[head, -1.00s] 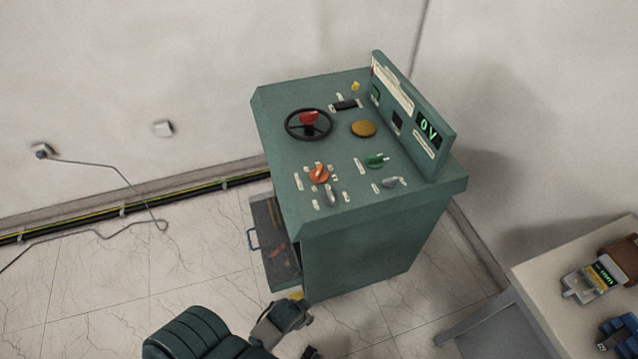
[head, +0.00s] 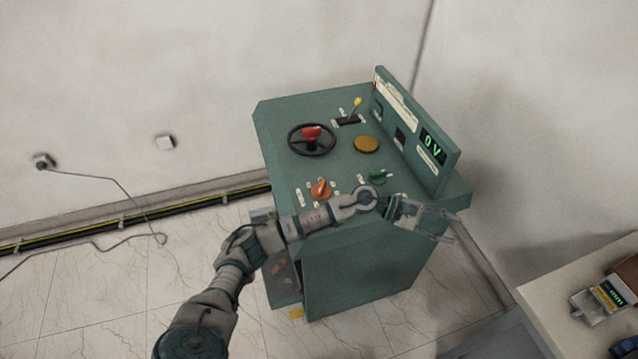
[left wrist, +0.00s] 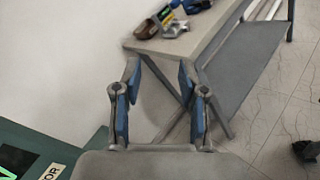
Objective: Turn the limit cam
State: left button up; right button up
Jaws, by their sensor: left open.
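The green control console (head: 360,265) stands against the wall. Its top carries a black handwheel with a red knob (head: 311,134), an orange knob (head: 320,189), a green knob (head: 377,177), a brown-yellow round button (head: 367,144) and a yellow-tipped lever (head: 357,102). I cannot tell which is the limit cam. My left arm crosses the console's front edge and hides grey controls there. My left gripper (head: 440,222) is open and empty, pointing right past the front right corner. Its parted fingers also show in the left wrist view (left wrist: 158,78). My right gripper is not in view.
A display panel reading 0V (head: 433,146) rises along the console's right side. A table (head: 560,285) with a meter (head: 605,295) stands at lower right. A cable (head: 110,180) runs from a wall socket at left. The floor at left is open.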

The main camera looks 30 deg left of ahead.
pick_arm(q)
jog(key=w+a+f+m+g+y, duration=0.1)
jog(key=w+a+m+y, duration=0.1)
jog(key=a+m+y, duration=0.25)
notch_tip(320, 180, up, 9)
jog(key=m+g+y, duration=0.2)
jog(key=m+y, duration=0.4)
jog(key=y, duration=0.7)
send_over(321, 186)
jog(key=shift+h, duration=0.25)
notch_tip(321, 186, down, 16)
jog(key=shift+f+b, duration=0.15)
jog(key=shift+b, duration=0.5)
jog(key=shift+a+f, duration=0.2)
jog(key=shift+f, duration=0.25)
jog(key=shift+d+r, duration=0.1)
jog(key=shift+d, duration=0.1)
jog(key=shift+c, duration=0.4)
grip_shut()
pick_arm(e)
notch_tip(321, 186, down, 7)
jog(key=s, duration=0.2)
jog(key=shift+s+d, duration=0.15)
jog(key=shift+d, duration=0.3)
